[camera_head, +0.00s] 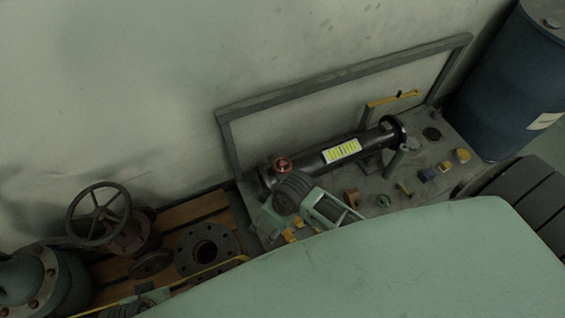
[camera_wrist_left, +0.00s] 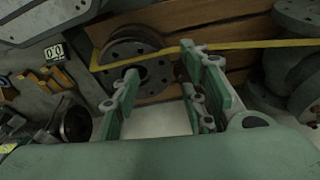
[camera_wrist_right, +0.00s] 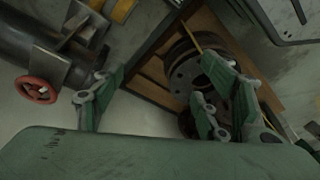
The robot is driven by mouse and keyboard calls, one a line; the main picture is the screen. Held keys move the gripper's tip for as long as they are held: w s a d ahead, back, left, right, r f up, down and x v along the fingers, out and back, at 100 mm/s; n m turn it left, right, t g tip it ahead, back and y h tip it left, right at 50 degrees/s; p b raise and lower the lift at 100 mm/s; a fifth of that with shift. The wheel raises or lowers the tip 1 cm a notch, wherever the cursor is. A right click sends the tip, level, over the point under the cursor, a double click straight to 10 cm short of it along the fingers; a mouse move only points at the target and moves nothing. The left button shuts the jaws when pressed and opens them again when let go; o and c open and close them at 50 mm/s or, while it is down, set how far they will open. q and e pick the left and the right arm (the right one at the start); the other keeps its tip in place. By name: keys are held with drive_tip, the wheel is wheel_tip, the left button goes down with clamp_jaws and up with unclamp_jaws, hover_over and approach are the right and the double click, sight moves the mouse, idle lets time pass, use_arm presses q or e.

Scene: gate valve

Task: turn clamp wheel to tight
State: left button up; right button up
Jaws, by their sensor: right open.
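The clamp wheel is a small red handwheel (camera_head: 283,164) at the left end of a dark pipe (camera_head: 350,148) with a yellow-green label. In the right wrist view the red wheel (camera_wrist_right: 37,90) is at the left, outside the jaws. My right gripper (camera_head: 335,208) is just in front and to the right of the wheel, apart from it. In its wrist view the green fingers (camera_wrist_right: 160,95) are spread and empty. My left gripper (camera_wrist_left: 160,88) has its fingers apart, over a round flange (camera_wrist_left: 130,62); in the head view it is mostly hidden at the bottom edge.
A grey workbench (camera_head: 370,185) with a rear frame (camera_head: 340,80) carries several small parts. A blue barrel (camera_head: 515,80) stands at the right. A wooden pallet (camera_head: 185,212) at the left holds flanges and a large valve handwheel (camera_head: 97,213). A wall is behind.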

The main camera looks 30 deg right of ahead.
drive_tip(key=w+n, duration=0.2)
drive_tip(key=w, duration=0.3)
wheel_tip(320, 180, up, 5)
drive_tip(key=n+g+h, duration=0.2)
hover_over(283, 162)
drive_tip(key=shift+s+a+f, duration=0.1)
drive_tip(key=shift+f, duration=0.1)
wheel_tip(283, 162, down, 6)
drive_tip(key=shift+f+b, duration=0.1)
drive_tip(key=shift+b, duration=1.15)
drive_tip(key=shift+f, duration=0.7)
use_arm(q)
drive_tip(key=v, duration=0.9)
drive_tip(key=shift+w+t, duration=0.3)
drive_tip(key=shift+w, duration=0.1)
drive_tip(key=shift+r, duration=0.1)
use_arm(e)
drive_tip(key=shift+r, duration=0.1)
drive_tip(key=c, duration=1.1)
